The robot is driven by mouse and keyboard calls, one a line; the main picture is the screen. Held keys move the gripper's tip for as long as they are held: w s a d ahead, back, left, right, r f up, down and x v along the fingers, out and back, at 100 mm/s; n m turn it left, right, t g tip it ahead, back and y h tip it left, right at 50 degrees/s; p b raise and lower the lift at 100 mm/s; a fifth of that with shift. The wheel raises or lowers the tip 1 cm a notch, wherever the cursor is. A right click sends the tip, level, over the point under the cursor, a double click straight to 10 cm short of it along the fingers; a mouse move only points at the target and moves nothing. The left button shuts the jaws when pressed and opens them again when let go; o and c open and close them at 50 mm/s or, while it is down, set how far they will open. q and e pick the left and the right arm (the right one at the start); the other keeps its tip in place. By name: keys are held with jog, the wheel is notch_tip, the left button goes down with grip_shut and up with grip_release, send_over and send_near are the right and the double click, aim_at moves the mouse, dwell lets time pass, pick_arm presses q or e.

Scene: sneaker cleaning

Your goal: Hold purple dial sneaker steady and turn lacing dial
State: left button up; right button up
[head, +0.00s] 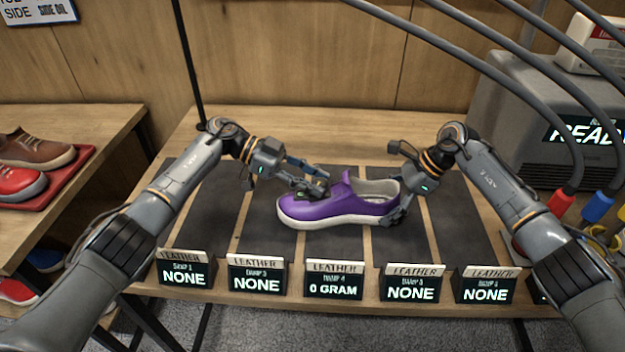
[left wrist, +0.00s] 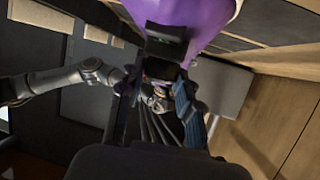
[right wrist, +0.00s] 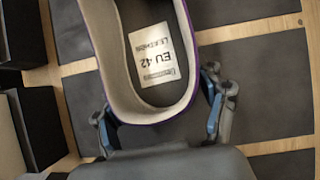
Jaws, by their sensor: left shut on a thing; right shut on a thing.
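The purple sneaker (head: 335,208) with a white sole lies on the middle dark mat in the head view, toe to the left. My left gripper (head: 318,184) is at its toe and tongue area, shut on the small dark lacing dial (head: 308,190). In the left wrist view the dark dial (left wrist: 165,45) sits between the fingers against the purple upper (left wrist: 195,15). My right gripper (head: 398,208) is shut on the sneaker's heel. In the right wrist view its fingers (right wrist: 160,115) stand on both sides of the heel collar, with an EU 42 label on the insole.
Several display signs (head: 335,281) line the table's front edge; the middle one reads 0 GRAM, the others NONE. A grey machine (head: 510,120) with cables stands at the right. Other shoes (head: 22,182) sit on a red tray at the left. Mats beside the sneaker are bare.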

aim_at(313, 180)
pick_arm(q)
jog(key=shift+f+m+g, duration=0.2)
jog(key=shift+m+g, duration=0.6)
jog(key=shift+g, duration=0.1)
jog(key=o, duration=1.2)
jog(key=shift+c, duration=0.2)
jog(key=shift+r, duration=0.15)
notch_tip(313, 180, up, 10)
